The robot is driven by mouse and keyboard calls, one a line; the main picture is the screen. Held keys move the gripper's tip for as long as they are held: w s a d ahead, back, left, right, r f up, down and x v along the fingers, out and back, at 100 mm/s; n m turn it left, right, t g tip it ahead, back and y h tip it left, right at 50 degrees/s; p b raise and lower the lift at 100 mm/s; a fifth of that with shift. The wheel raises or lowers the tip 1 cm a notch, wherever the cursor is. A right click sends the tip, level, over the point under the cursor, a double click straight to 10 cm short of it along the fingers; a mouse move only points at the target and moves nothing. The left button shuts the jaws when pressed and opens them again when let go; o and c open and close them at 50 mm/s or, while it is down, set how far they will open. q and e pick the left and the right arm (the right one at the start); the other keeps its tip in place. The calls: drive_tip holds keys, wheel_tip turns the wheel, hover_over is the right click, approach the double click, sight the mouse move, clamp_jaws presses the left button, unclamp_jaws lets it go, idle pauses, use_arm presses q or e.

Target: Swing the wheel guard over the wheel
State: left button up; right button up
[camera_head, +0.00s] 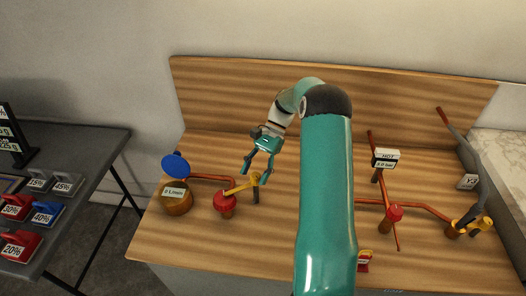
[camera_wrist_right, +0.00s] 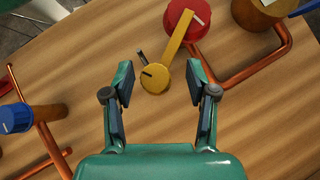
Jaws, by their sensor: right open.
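The wheel guard looks like the yellow disc with a flat yellow arm (camera_head: 241,187) beside the red wheel (camera_head: 225,201) on the wooden bench. In the right wrist view the yellow disc (camera_wrist_right: 155,78) lies off to the side of the red wheel (camera_wrist_right: 187,19), joined to it by the arm. A short dark pin stands at the disc's edge. My right gripper (camera_head: 257,174) is open above the disc. In the right wrist view its fingers (camera_wrist_right: 159,76) stand on either side of the disc, apart from it; contact cannot be told. My left gripper is not in view.
Copper pipes, a second red wheel (camera_head: 395,212) and a grey lever (camera_head: 470,215) are to the right. A backboard (camera_head: 235,95) closes the rear. My right arm hides the bench middle.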

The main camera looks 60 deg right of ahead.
drive_tip(key=v, duration=1.1)
drive_tip(key=shift+r, duration=0.1)
